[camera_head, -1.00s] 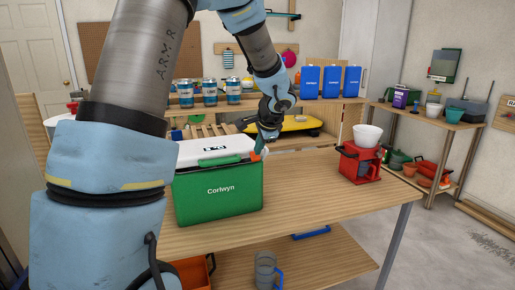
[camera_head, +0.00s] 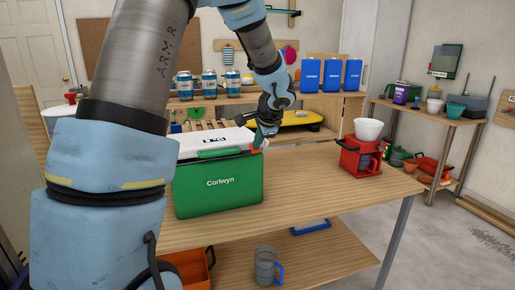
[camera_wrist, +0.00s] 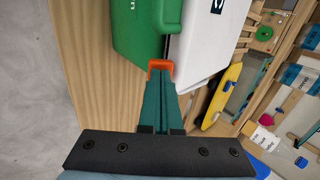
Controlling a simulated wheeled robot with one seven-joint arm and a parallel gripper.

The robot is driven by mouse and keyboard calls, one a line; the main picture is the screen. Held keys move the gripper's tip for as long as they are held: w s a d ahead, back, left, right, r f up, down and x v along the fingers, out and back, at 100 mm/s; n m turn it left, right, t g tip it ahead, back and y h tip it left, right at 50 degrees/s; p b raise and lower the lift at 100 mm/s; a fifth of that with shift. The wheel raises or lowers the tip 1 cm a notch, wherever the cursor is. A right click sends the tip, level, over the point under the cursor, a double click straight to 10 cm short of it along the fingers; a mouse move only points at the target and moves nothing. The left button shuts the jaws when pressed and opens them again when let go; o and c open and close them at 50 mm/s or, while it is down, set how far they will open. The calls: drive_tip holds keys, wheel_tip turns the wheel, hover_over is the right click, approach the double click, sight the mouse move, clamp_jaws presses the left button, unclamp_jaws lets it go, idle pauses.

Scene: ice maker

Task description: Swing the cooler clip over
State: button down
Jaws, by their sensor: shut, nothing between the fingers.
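The green cooler (camera_head: 218,187) stands on the wooden table with its white lid (camera_head: 205,139) on top and a green handle (camera_head: 220,152) at the lid's front. In the wrist view the cooler's green body (camera_wrist: 140,30) and white lid (camera_wrist: 205,45) show with a dark gap between them. The orange clip (camera_wrist: 160,65) sits at this seam. My gripper (camera_wrist: 161,76) is shut, its fingertips right at the clip, seemingly touching it, with nothing held.
A red machine (camera_head: 361,158) with a white bowl (camera_head: 368,129) stands to the right on the table. Cans (camera_head: 209,84), blue containers (camera_head: 332,73) and a yellow case (camera_head: 302,118) are behind. The table between the cooler and red machine is clear.

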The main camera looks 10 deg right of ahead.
drive_tip(key=shift+s+f+t+b, duration=0.2)
drive_tip(key=shift+f+t+b, duration=0.55)
drive_tip(key=shift+b, duration=4)
drive_tip(key=shift+d+r+t+b, duration=0.1)
drive_tip(key=shift+t+b, duration=0.15)
drive_tip(key=shift+b, duration=0.2)
drive_tip(key=b, duration=0.4)
drive_tip(key=shift+f+t+b, duration=0.35)
drive_tip(key=shift+t, duration=0.05)
drive_tip(key=b, duration=0.4)
drive_tip(key=t+b, duration=0.1)
drive_tip(key=b, duration=0.3)
drive_tip(key=shift+s+f+t+y, duration=0.1)
drive_tip(key=shift+f+t+y, duration=0.2)
drive_tip(key=shift+f+y, duration=0.1)
drive_tip(key=shift+b, duration=0.75)
drive_tip(key=t+b, duration=0.1)
drive_tip(key=b, duration=0.2)
drive_tip(key=shift+r+b, duration=0.15)
drive_tip(key=shift+b, duration=0.2)
drive_tip(key=shift+r, duration=0.1)
